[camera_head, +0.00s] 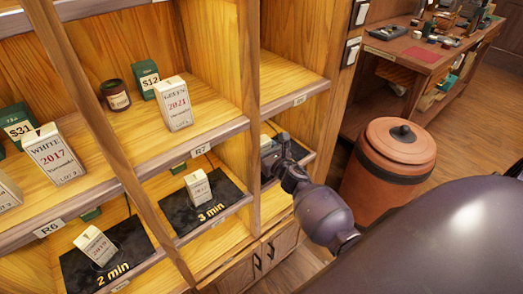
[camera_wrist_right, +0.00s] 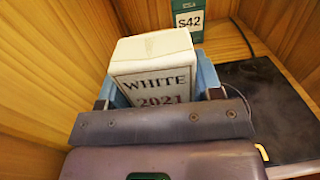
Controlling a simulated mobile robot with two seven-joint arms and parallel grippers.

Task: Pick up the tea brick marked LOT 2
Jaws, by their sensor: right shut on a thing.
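In the right wrist view, my right gripper (camera_wrist_right: 157,90) is shut on a white tea brick (camera_wrist_right: 153,48) marked WHITE 2021. The lower part of its label is hidden behind the gripper, so its lot mark does not show. In the head view, my right arm (camera_head: 320,210) reaches into the rightmost lower compartment, where the held brick cannot be made out. Other tea bricks stand on the shelves: WHITE 2017 (camera_head: 55,157), GREEN 2021 (camera_head: 174,103), one on the 3 min mat (camera_head: 198,187) and one on the 2 min mat (camera_head: 95,246). Their lot marks are too small to read surely. My left gripper is out of view.
A green box priced $42 (camera_wrist_right: 190,18) stands behind the held brick, with a dark mat (camera_wrist_right: 275,105) to its right. Wooden dividers (camera_head: 245,60) separate the compartments. A lidded terracotta bin (camera_head: 390,165) stands right of the shelves, before a desk (camera_head: 425,50).

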